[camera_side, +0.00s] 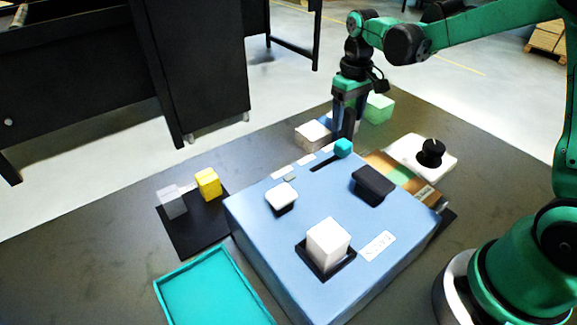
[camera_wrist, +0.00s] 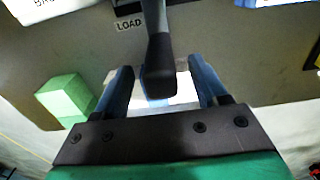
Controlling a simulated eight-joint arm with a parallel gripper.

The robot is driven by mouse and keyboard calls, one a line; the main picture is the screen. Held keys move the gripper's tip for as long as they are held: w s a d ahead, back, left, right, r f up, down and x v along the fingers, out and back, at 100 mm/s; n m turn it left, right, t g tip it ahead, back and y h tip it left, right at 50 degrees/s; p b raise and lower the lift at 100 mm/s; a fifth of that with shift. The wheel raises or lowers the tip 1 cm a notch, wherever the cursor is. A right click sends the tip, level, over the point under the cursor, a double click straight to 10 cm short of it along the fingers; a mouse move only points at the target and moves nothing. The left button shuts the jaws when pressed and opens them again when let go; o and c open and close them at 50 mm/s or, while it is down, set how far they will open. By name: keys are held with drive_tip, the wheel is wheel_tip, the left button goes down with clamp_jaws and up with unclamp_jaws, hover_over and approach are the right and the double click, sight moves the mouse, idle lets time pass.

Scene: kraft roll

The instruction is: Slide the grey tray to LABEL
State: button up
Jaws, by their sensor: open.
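My gripper (camera_side: 343,135) points down behind the blue box. In the wrist view its blue fingers (camera_wrist: 160,88) stand apart on either side of a dark upright post (camera_wrist: 157,50); I cannot tell whether they touch it. A pale surface (camera_wrist: 182,88) shows below the post, between the fingers. In the side view a pale, low block-like thing (camera_side: 313,135) lies just left of my gripper. I cannot tell whether it is the grey tray. A sign reading LOAD (camera_wrist: 129,25) is near the post. No sign reading LABEL can be made out.
The blue box (camera_side: 250,215) fills the table's middle, with a teal knob (camera_side: 343,148) and a white block (camera_side: 328,239) on top. A green block (camera_side: 378,108) and a white dial base (camera_side: 408,150) are to the right. A teal tray (camera_side: 162,290) is at front left.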

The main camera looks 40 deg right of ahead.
drive_tip(key=shift+f, duration=0.7)
clamp_jaws()
idle(1.0)
